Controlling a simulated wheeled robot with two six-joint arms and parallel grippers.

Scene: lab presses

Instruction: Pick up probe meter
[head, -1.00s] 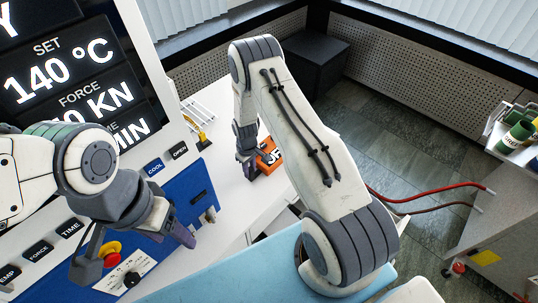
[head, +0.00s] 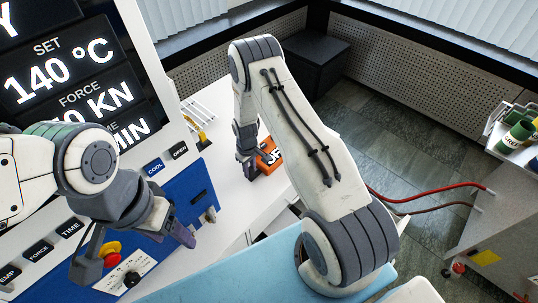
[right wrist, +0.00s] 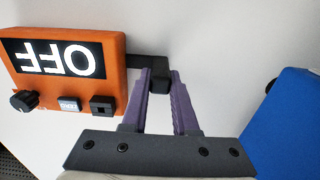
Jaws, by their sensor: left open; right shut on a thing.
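The probe meter (right wrist: 65,70) is an orange box with a black display reading OFF, upside down in the right wrist view. It also shows in the head view (head: 269,157) on the white bench, partly hidden behind my right arm. A dark block (right wrist: 151,72) sticks out from its side. My right gripper (right wrist: 160,82) is shut on this block, with its purple fingers on either side. In the head view my right gripper (head: 247,172) is beside the meter. My left gripper (head: 135,250) is open and empty in front of the press's control panel.
The press panel (head: 75,75) with display, buttons and a red knob (head: 112,258) fills the left side. A rack with a yellow part (head: 201,132) stands behind the meter. Red hoses (head: 440,190) run to a cabinet on the right. White bench (head: 217,98) around the meter is mostly clear.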

